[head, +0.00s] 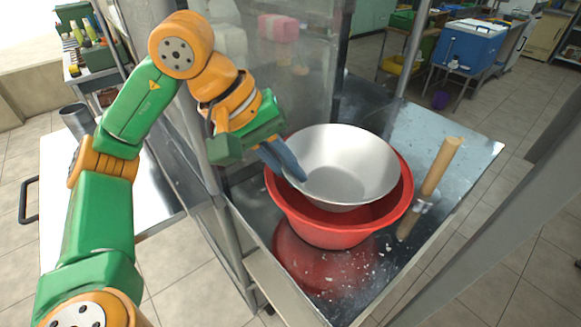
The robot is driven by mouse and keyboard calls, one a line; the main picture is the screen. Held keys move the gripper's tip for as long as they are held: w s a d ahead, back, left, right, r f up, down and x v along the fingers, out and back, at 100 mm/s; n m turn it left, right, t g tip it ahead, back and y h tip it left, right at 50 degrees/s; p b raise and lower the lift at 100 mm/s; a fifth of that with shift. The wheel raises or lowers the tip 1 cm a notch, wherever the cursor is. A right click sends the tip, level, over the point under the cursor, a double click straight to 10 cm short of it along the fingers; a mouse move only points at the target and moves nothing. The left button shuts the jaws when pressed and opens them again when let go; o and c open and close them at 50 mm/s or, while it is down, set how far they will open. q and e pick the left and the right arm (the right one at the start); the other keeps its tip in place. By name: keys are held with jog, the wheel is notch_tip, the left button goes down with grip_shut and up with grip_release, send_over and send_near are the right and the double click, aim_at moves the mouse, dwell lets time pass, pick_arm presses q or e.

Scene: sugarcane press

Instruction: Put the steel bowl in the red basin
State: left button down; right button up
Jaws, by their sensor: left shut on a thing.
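The steel bowl (345,165) is wide and silver, and it appears over the red basin (335,231). Its left rim is between the fingers of my left gripper (285,165), which is shut on it. The bowl looks roughly level, with its lower part inside the basin's outline. I cannot tell whether its base touches the basin floor. The red basin stands on the metal tray of the press, and its rim shows in front of and to the right of the bowl. My right gripper is not in view.
A metal post and a clear panel rise behind the basin. A white-topped table is at left. A blue cooler (468,47) stands at the back right.

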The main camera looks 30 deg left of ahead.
pick_arm(q)
jog(key=c, duration=1)
grip_release()
jog(key=shift+r+p, duration=0.3)
jog(key=shift+p, duration=0.05)
jog(key=shift+r+p, duration=0.65)
jog(key=shift+r, duration=0.05)
jog(key=v, duration=0.5)
jog(key=shift+s+a+r, duration=0.15)
jog(key=shift+a+r, duration=0.1)
jog(key=shift+r, duration=0.05)
jog(key=p+v, duration=0.3)
jog(key=v, duration=0.2)
jog(key=shift+s+a+r+p, duration=0.15)
jog(key=shift+p, duration=0.25)
